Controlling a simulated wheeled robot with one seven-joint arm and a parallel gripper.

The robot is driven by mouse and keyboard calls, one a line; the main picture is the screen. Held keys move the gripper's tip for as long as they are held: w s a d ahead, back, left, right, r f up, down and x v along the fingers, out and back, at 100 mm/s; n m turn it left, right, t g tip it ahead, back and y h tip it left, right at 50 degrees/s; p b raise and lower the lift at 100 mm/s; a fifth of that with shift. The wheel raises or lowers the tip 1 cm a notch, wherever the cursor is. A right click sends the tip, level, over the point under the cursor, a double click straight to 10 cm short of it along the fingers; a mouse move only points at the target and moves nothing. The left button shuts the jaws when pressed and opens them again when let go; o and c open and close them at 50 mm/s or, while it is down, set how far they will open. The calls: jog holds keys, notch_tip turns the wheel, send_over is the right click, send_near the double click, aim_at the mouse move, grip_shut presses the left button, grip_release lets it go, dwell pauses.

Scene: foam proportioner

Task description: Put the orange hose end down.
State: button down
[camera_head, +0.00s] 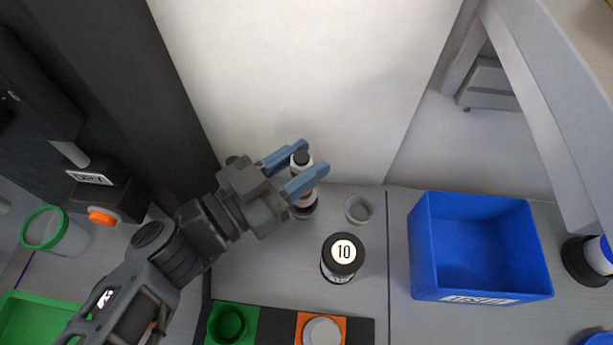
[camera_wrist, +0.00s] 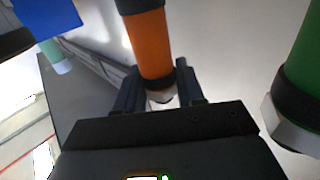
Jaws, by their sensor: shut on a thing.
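The orange hose end (camera_wrist: 152,45) stands between the two fingers of my gripper (camera_wrist: 158,88) in the wrist view. It has a dark collar and a pale metal tip near the palm. In the head view my gripper (camera_head: 312,157) has its blue fingers closed around a small upright piece with a black top and pale body, above the grey bench by the white wall. The fingers hide part of this piece. A dark round base shows just below it, and I cannot tell whether the two touch.
A green cylinder (camera_wrist: 306,65) with a black ring is close on the right in the wrist view. A black container marked 10 (camera_head: 342,258) and a small grey cup (camera_head: 359,209) stand nearby. A blue bin (camera_head: 480,292) is at right. Bare bench lies left of the black container.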

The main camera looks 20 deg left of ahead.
jog(key=shift+f+b, duration=0.4)
jog(key=shift+f, duration=0.2)
jog(key=shift+f, duration=0.45)
jog(key=shift+f, duration=0.15)
jog(key=c, duration=0.7)
grip_release()
